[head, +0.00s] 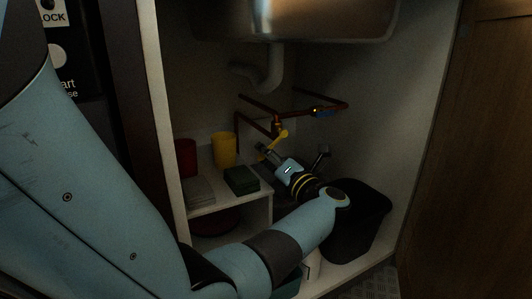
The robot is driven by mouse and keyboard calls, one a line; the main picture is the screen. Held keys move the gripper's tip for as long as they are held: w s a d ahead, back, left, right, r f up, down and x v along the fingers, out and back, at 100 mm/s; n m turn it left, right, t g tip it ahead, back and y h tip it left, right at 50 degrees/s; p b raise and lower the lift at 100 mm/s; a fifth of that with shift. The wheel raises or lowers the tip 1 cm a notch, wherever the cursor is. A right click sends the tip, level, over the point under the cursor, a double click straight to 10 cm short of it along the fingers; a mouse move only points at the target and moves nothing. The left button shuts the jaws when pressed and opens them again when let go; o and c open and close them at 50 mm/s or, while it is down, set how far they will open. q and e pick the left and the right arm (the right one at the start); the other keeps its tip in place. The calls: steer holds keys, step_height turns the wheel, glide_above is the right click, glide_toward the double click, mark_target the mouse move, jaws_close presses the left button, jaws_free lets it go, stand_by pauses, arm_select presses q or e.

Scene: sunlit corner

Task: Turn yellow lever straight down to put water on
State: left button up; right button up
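The yellow lever (275,141) is in the head view, below the copper pipes (277,123) inside the cabinet. It slants from upper right to lower left. My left gripper (265,150) reaches in from below right, and its fingertips are at or very near the lever's lower-left end. The fingers are small and dark, so I cannot tell whether they touch the lever or are shut on it. My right gripper is not in view.
A low shelf (205,212) at left holds a red cup (186,157), a yellow cup (223,150) and a dark box (241,181). A black bin (362,222) stands at right. The sink (300,20) and its drain pipe (272,70) hang above.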

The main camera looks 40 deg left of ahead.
arm_select(q)
steer(key=shift+o, duration=0.5)
steer(key=shift+a+r, duration=0.15)
steer(key=v, duration=0.7)
steer(key=shift+d, duration=0.25)
